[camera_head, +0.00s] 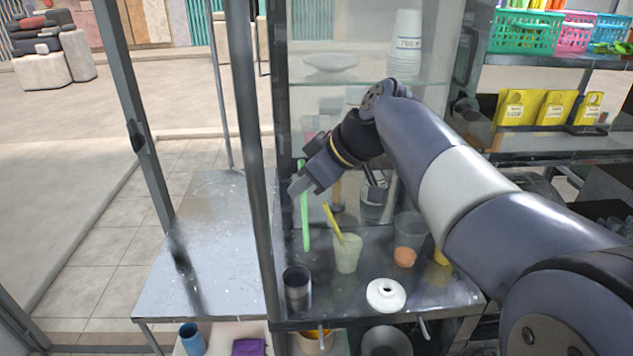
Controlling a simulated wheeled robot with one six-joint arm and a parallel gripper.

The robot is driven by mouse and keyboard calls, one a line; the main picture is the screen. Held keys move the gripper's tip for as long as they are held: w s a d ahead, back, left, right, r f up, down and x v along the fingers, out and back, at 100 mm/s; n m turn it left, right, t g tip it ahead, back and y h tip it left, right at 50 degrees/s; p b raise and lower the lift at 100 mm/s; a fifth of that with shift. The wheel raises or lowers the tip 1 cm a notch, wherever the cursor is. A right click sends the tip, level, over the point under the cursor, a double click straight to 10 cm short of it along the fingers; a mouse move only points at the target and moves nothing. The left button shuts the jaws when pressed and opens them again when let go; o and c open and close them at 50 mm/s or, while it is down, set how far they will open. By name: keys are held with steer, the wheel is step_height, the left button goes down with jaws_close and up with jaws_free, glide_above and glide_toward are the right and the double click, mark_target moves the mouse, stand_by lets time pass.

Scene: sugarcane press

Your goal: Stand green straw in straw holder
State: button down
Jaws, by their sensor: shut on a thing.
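The green straw (305,222) hangs nearly upright in my gripper (301,186), which is shut on its upper part. Its lower end is above or near the dark counter; I cannot tell whether it touches. A dark metal cup (297,291), seemingly empty, stands at the counter's front left, below the straw in the picture. A clear holder with dark sticks (374,203) stands behind, partly hidden by my arm. Which of these is the straw holder is not clear.
A pale green cup (347,254) with a leaning yellow straw (333,222) stands right of the green straw. A white round lid-like piece (386,294) and a clear cup (408,236) are further right. A grey frame post (257,180) stands left; the side table (205,255) is clear.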

steer(key=shift+n+g+y, duration=0.3)
steer(key=shift+n+g, duration=0.1)
steer(key=shift+n, duration=0.2)
steer(key=shift+s+a+f+b, duration=0.2)
steer(key=shift+a+f+b, duration=0.15)
steer(key=shift+f+b, duration=0.4)
steer(key=shift+s+a+f+b, duration=0.3)
steer(key=shift+f+b, duration=0.25)
steer(key=shift+f, duration=0.35)
steer(key=shift+s+a+f+b, duration=0.15)
steer(key=shift+a+f+b, duration=0.2)
steer(key=shift+f+b, duration=0.4)
steer(key=shift+f, duration=0.1)
steer(key=shift+f, duration=0.15)
step_height(320, 180, down, 9)
steer(key=b, duration=0.9)
steer(key=c, duration=1.5)
jaws_free()
